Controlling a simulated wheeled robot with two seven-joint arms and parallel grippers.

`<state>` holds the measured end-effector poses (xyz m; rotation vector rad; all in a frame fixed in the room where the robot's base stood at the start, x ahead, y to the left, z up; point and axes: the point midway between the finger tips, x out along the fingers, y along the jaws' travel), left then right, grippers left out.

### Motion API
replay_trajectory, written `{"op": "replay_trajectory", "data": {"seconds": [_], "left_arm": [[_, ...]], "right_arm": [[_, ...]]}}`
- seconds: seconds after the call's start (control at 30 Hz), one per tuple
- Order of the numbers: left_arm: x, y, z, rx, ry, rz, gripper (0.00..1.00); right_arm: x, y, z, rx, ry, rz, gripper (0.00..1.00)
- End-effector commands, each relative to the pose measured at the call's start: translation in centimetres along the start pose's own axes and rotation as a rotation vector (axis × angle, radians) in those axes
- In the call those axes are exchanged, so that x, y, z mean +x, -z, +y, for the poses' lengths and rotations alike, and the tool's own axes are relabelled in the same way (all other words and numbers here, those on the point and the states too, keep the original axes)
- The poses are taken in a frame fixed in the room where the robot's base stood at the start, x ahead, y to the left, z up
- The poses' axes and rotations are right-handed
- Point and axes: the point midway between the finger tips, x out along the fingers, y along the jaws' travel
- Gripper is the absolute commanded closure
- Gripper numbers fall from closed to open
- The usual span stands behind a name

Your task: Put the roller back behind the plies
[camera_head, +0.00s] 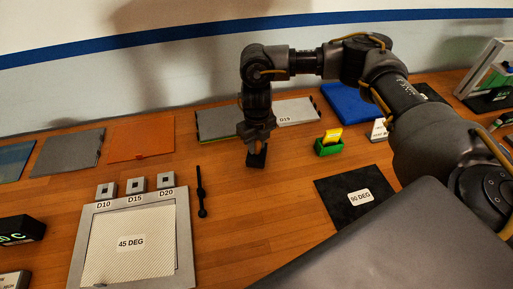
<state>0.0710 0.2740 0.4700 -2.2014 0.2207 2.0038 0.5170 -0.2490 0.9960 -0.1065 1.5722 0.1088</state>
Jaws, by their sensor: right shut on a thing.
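My right gripper (257,152) is above the middle of the table, pointing down. It is shut on a small dark thing that appears to be the roller (257,160); the fingers hide much of it. The white woven ply marked 45 DEG (155,222) lies in a grey frame (187,245) at the lower left of the gripper. The black ply marked 90 DEG (335,194) lies flat to the lower right. My left gripper is out of view.
A slim black rod with knobbed ends (201,190) lies beside the frame. Small blocks D10, D15 and D20 (165,181) stand at its far edge. Table around the gripper is bare.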

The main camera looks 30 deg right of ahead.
Motion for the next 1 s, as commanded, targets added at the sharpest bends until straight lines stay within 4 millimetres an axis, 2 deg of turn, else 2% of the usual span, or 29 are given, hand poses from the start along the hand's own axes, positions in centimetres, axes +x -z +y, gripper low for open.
{"op": "replay_trajectory", "data": {"seconds": [0.23, 0.53, 0.97, 1.0], "left_arm": [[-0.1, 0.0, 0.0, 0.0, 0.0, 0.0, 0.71], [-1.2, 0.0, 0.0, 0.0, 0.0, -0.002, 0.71], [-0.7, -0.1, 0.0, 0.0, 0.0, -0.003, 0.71], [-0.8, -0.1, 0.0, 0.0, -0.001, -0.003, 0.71]], "right_arm": [[0.7, -0.4, -0.3, 0.001, 0.0, 0.0, 1.0], [3.8, -0.7, -0.4, 0.001, -0.001, 0.001, 1.0], [4.5, -0.7, -0.5, -0.001, 0.0, 0.0, 1.0], [4.4, -0.7, -0.5, -0.001, 0.0, 0.0, 0.71]]}}
